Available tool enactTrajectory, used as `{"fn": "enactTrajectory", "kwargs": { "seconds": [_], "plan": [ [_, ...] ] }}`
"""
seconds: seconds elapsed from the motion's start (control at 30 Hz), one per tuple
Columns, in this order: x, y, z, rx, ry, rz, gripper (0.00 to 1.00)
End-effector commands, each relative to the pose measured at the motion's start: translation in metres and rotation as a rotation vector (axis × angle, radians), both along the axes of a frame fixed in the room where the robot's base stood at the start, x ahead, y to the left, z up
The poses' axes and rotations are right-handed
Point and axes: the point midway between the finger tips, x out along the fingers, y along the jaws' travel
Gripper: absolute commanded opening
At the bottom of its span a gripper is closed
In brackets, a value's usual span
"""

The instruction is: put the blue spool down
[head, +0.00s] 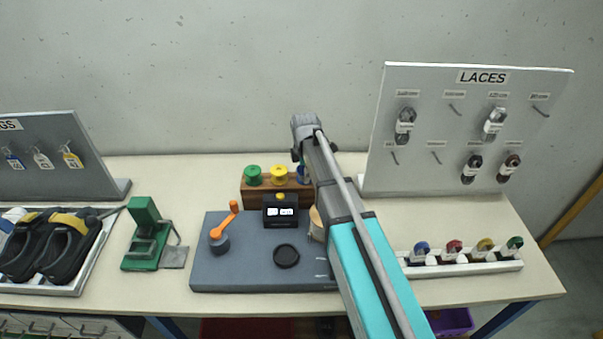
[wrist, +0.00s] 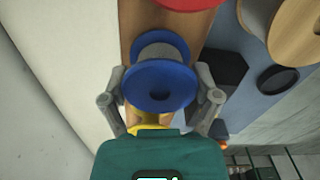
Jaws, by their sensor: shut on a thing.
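The blue spool (wrist: 160,82) stands between the two fingers of my gripper (wrist: 160,92) in the wrist view. My gripper is shut on it. In the head view only a sliver of the blue spool (head: 303,174) shows beside my arm, at the right part of the wooden spool rack (head: 268,193). The rack also shows below the spool in the wrist view (wrist: 200,32). I cannot tell whether the spool touches the rack or hangs just above it.
A green spool (head: 253,175) and a yellow spool (head: 279,174) sit on the rack; a red one (wrist: 190,3) shows in the wrist view. In front lies a grey board (head: 235,275) with an orange crank (head: 227,219). The lace panel (head: 450,145) stands right.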

Motion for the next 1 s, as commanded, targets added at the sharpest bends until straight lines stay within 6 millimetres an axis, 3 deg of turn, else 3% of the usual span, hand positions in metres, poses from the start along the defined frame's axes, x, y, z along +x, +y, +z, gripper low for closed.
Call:
{"fn": "enactTrajectory", "kwargs": {
  "seconds": [0.07,0.1,0.17,0.67,1.0],
  "plan": [
    [0.000,0.000,-0.003,0.000,0.000,0.000,0.25],
    [0.000,0.000,-0.002,0.000,0.000,0.000,0.87],
    [0.000,0.000,-0.002,0.000,0.000,0.000,0.98],
    [0.000,0.000,-0.001,0.000,0.000,-0.001,1.00],
    [0.000,-0.001,0.015,0.000,0.000,-0.001,1.00]
  ]
}}
